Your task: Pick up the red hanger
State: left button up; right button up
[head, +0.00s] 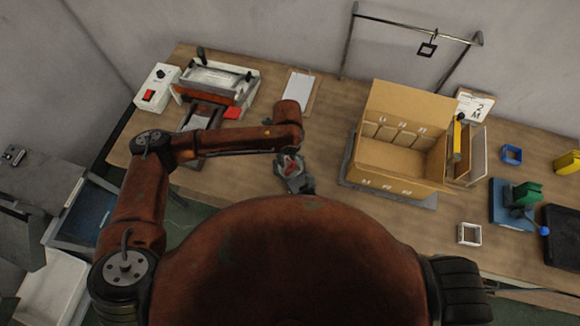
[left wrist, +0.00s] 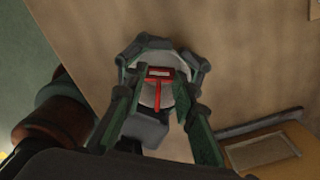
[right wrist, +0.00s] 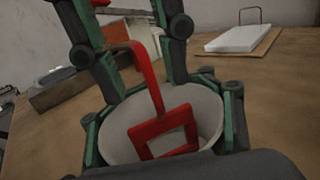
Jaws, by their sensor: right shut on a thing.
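The red hanger (right wrist: 152,85) has a hooked stem and a square frame in the right wrist view. My right gripper (right wrist: 125,25) is shut on it, with the stem running between the fingers. It also shows as a small red shape in the left wrist view (left wrist: 160,73), against a pale round surface. In the head view the hanger (head: 291,164) is amid dark gripper parts over the table's front. My left gripper (left wrist: 163,62) has its fingers spread, with the hanger in view between them. The overlapping gripper parts hide the exact contact. My right arm is mostly hidden in the head view.
An open cardboard box (head: 400,185) stands right of the grippers on the wooden table (head: 250,185). A press (head: 215,82) and a control box (head: 154,90) are at the back left. A clipboard (head: 299,92) lies behind. A metal rack (head: 410,25) stands behind the box.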

pick_arm(q)
grip_shut()
dwell(0.3)
notch_tip(320, 180, up, 10)
jog(key=shift+r, duration=0.1)
dwell(0.4)
pick_arm(e)
jog(key=o, duration=1.7)
jog(key=shift+c, duration=0.2)
